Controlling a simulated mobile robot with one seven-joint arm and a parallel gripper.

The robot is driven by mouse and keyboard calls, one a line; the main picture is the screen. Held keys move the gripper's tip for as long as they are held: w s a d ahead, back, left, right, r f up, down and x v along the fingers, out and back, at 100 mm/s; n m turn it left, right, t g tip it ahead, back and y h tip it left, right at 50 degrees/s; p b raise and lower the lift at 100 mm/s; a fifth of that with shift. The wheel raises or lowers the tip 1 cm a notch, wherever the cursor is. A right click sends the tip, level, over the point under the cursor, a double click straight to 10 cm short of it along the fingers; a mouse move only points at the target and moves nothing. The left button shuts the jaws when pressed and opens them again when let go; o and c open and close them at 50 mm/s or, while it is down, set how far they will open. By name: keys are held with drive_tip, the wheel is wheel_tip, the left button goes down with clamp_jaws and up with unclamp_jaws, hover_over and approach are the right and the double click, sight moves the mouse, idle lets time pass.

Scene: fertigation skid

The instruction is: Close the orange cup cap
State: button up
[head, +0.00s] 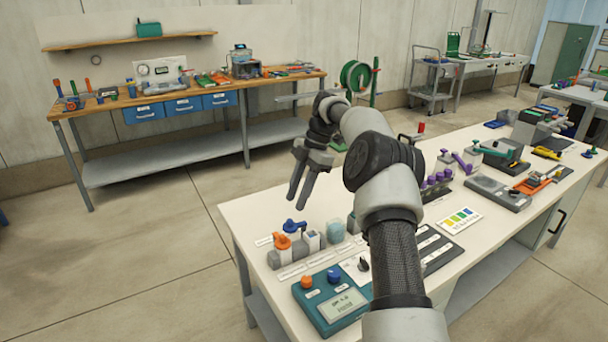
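Whether the orange cap is open or closed is too small to tell. My gripper (298,200) hangs in the air, in the picture above both caps, with its fingers pointing down. The fingers are apart and nothing shows between them. My arm reaches in from the lower right and hides part of the table.
A teal meter (336,304) with an orange and a blue knob stands in front of the caps. A pale blue jar (335,231) is right of them. Purple parts and a color card (460,220) lie farther right. A wooden workbench (190,93) stands behind, across open floor.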

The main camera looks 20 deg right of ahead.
drive_tip(key=p+v, duration=0.2)
drive_tip(key=v, duration=0.3)
drive_tip(key=shift+d+r, duration=0.15)
drive_tip(key=shift+r, duration=0.25)
drive_tip(key=s+a+r+m+t+h+p, duration=0.1)
drive_tip(key=s+a+r+m+h, duration=0.15)
drive_tip(key=a+r, duration=0.4)
drive_tip(key=s+a+r+m+h+p, duration=0.1)
drive_tip(key=s+a+r+m+p, duration=0.15)
drive_tip(key=r, duration=0.65)
drive_tip(key=s+a+r+m+t+h+p, duration=0.1)
drive_tip(key=s+a+r+m, duration=0.2)
drive_tip(key=s, duration=0.4)
drive_tip(key=s+a+r+m+t+p, duration=0.1)
drive_tip(key=s+r+m, duration=0.1)
drive_tip(key=s+r, duration=0.35)
drive_tip(key=s+f+m+t+p, duration=0.1)
drive_tip(key=s+m, duration=0.4)
drive_tip(key=s, duration=0.5)
drive_tip(key=s+f+m+t+p, duration=0.1)
drive_tip(key=s+f+m, duration=0.3)
drive_tip(key=s, duration=0.6)
drive_tip(key=shift+s+m+t+p, duration=0.3)
drive_tip(key=shift+m+t, duration=0.4)
drive_tip(key=shift+t, duration=0.1)
drive_tip(key=shift+d, duration=0.2)
